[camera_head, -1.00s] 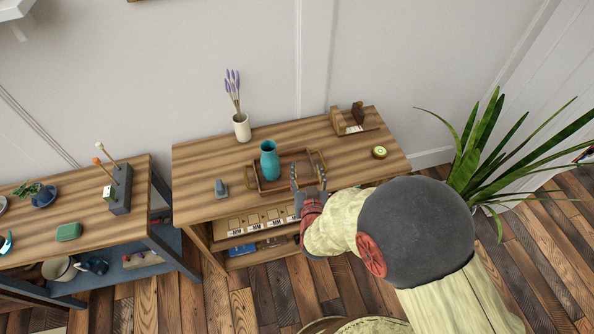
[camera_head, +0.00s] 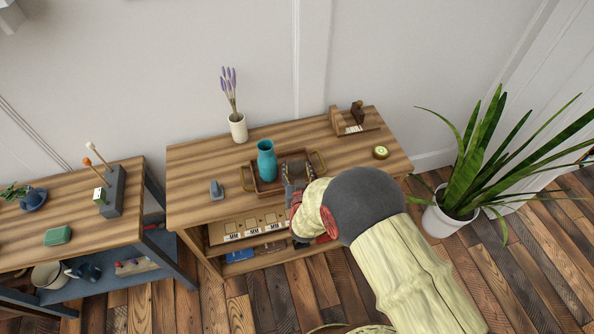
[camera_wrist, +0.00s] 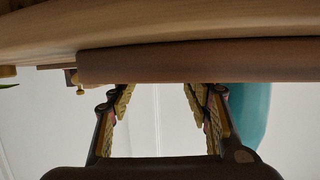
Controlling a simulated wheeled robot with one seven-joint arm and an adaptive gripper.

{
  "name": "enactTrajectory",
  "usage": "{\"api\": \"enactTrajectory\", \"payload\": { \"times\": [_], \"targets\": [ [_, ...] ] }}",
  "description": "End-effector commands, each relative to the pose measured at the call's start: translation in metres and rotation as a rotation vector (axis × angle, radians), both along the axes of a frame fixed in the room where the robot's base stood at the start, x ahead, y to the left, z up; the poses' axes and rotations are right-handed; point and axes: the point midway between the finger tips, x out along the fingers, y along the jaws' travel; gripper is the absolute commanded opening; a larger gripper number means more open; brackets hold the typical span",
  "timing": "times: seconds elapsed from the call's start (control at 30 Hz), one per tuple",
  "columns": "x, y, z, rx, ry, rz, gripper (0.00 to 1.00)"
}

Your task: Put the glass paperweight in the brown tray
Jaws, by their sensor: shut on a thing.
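The brown tray (camera_head: 262,192) lies on the right-hand wooden table and has a handle at each end. A teal vase (camera_head: 267,162) appears to stand in its left part. My gripper (camera_head: 296,168) is over the right part of the tray. In the wrist view the tray wall (camera_wrist: 190,66) crosses in front of my fingertips (camera_wrist: 159,90), and the teal vase (camera_wrist: 250,108) is to their right. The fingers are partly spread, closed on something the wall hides. I cannot make out the glass paperweight itself.
A grey object (camera_head: 216,190) stands left of the tray. A white vase with lavender (camera_head: 238,128), a wooden holder (camera_head: 350,124) and a green round object (camera_head: 381,152) are also on the table. A potted plant (camera_head: 445,218) stands right.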

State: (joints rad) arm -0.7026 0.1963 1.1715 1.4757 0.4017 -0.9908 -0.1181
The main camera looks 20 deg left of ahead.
Motion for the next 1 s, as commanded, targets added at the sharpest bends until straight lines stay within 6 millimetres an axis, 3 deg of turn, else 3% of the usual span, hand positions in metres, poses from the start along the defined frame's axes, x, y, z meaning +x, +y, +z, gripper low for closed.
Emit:
{"api": "enactTrajectory", "payload": {
  "times": [0.37,0.4,0.5,0.9,1.0],
  "targets": [
    [0.001,0.001,-0.003,0.002,-0.003,0.000,0.17],
    [0.000,0.000,-0.003,0.001,-0.002,0.000,0.51],
    [0.000,0.000,-0.002,0.001,-0.002,0.000,0.56],
    [0.000,0.000,0.002,0.001,-0.002,0.000,0.57],
    [-0.012,-0.004,0.006,0.000,-0.001,0.001,0.57]
  ]
}}
